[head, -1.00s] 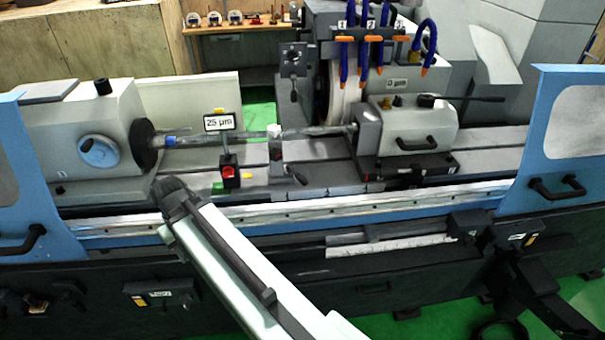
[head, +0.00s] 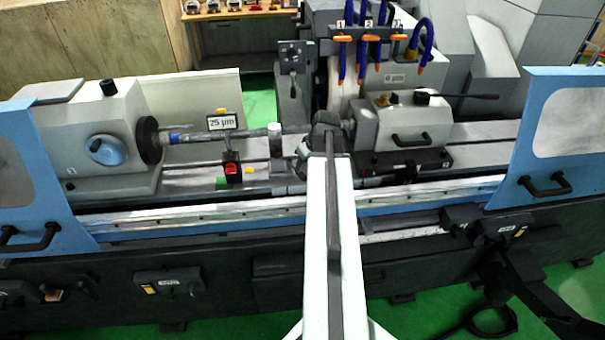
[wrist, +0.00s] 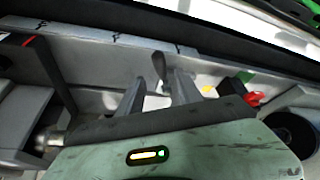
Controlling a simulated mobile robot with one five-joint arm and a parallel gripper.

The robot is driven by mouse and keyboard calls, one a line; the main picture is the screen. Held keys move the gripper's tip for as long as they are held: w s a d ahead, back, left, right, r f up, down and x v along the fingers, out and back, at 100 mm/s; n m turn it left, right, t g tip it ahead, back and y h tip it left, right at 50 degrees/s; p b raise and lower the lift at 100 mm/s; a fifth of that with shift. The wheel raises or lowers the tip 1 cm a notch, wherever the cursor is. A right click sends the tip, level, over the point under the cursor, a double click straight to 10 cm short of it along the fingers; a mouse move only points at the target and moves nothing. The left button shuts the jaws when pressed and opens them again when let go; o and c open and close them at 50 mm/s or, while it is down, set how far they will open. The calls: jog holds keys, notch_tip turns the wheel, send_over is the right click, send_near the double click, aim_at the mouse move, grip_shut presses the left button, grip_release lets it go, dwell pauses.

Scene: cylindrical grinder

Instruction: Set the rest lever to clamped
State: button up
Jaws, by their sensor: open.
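The steady rest (head: 275,145) stands on the machine bed under the long workpiece, left of my arm's end in the head view. Its dark lever is hidden there behind my gripper (head: 303,155). In the wrist view a dark lever handle (wrist: 160,68) stands between the two fingers of my gripper (wrist: 155,88). The fingers are apart, one on each side of the handle, and I cannot tell whether either touches it. The rest's clamp position cannot be read from these views.
A gauge with a red button (head: 232,170) and a "25 µm" sign (head: 222,122) stands left of the rest. The tailstock (head: 410,128) is close on the right, the workhead (head: 85,145) far left. The front rail (head: 190,215) runs below my arm.

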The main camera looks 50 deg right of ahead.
aim_at(302, 174)
jog(key=b+x, duration=0.5)
jog(key=x, duration=0.2)
jog(key=shift+b, duration=0.4)
grip_shut()
dwell(0.8)
